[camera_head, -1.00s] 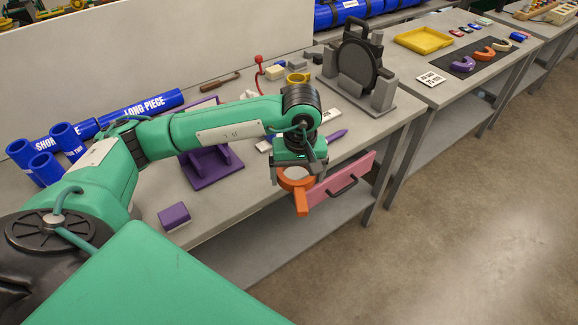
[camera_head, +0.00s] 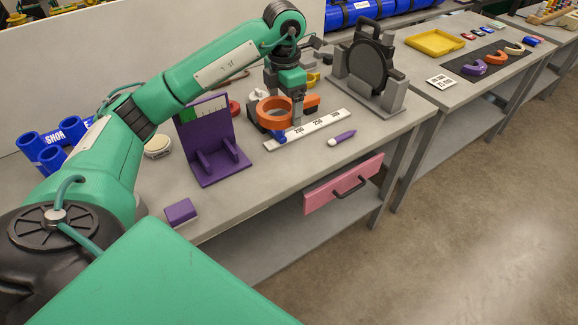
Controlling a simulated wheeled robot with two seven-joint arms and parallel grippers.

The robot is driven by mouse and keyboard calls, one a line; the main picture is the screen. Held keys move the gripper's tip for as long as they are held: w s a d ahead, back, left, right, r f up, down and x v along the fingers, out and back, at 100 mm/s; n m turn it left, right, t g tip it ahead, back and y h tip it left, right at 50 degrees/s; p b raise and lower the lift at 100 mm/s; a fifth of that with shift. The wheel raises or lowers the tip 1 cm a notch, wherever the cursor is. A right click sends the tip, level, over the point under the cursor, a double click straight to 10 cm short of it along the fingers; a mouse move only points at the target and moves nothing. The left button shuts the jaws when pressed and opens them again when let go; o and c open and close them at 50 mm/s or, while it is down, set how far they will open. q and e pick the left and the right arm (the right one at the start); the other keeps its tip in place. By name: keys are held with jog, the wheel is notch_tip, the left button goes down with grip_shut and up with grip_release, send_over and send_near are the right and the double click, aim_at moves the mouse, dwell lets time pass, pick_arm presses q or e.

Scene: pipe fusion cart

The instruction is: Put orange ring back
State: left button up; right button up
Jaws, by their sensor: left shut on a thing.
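My left gripper (camera_head: 284,98) points down over the near table and is shut on the orange ring (camera_head: 271,121). The ring is a thick open loop with a stubby handle out to the right. It is near the ruler and in front of the small items at the back. I cannot tell whether it touches the table or hangs just above it. My right gripper is not in view.
A purple bracket (camera_head: 222,167) stands left, a grey-black clamp stand (camera_head: 366,70) right. A pink drawer (camera_head: 322,194) sits under the edge. The far table has a black mat (camera_head: 460,67) with curved pieces.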

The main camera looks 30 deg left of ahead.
pick_arm(q)
jog(key=p, duration=0.5)
send_near(285, 168)
jog(key=shift+n, duration=0.4)
notch_tip(285, 168, down, 6)
jog(key=shift+f, duration=0.35)
jog(key=o, duration=0.8)
jog(key=shift+r, duration=0.5)
notch_tip(285, 168, up, 11)
jog(key=b, duration=0.4)
jog(key=shift+r, duration=0.2)
